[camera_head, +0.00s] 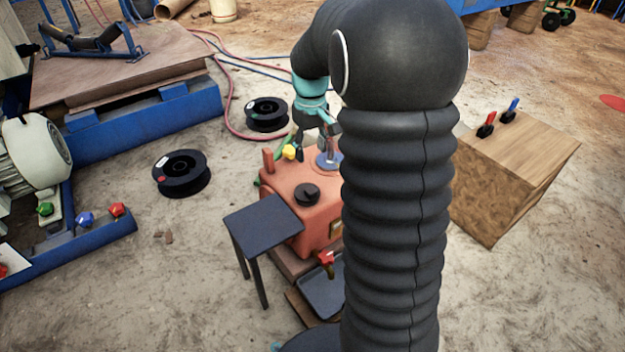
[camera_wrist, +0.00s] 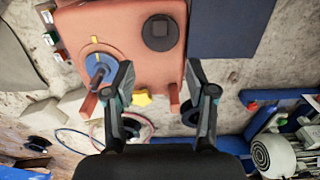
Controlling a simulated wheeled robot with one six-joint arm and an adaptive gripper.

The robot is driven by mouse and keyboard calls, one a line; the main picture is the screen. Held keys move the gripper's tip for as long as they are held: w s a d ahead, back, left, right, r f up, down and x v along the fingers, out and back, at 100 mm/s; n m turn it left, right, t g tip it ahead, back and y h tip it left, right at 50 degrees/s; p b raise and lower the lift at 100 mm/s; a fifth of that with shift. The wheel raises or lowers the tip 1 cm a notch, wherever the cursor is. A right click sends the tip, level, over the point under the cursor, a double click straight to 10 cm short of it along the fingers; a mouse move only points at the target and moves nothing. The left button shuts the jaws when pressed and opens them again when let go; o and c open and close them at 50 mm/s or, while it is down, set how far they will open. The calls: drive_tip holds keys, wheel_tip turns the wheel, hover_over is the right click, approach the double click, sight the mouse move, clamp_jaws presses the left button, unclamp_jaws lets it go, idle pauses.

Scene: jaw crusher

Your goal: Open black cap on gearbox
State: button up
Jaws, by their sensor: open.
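The orange-red gearbox (camera_head: 322,190) stands near the middle of the head view. Its black cap (camera_head: 306,193) sits on the top face, seated as far as I can see. In the wrist view the gearbox (camera_wrist: 120,25) fills the upper middle, with the black cap (camera_wrist: 160,32) near the top. My gripper (camera_wrist: 158,65) is open and empty; its two fingers are spread apart below the cap in that view, not touching it. In the head view my gripper (camera_head: 315,145) is over the far side of the gearbox, partly hidden by my arm.
A small dark table (camera_head: 262,215) stands close beside the gearbox. A yellow knob (camera_head: 289,151) and a blue disc (camera_head: 327,160) sit on the gearbox's far side. Black spools (camera_head: 181,173) lie on the floor. A wooden box (camera_head: 515,170) with red and blue levers stands right.

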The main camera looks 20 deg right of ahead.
drive_tip(key=s+a+r+m+t+p, duration=0.1)
drive_tip(key=s+a+r, duration=0.3)
drive_tip(key=s, duration=0.5)
drive_tip(key=s+a+r+m+t+p, duration=0.1)
drive_tip(key=s+a+r+m+p, duration=0.1)
drive_tip(key=s, duration=0.7)
drive_tip(key=shift+s+a+r+t, duration=0.4)
drive_tip(key=shift+a+r, duration=0.45)
drive_tip(key=shift+a, duration=0.2)
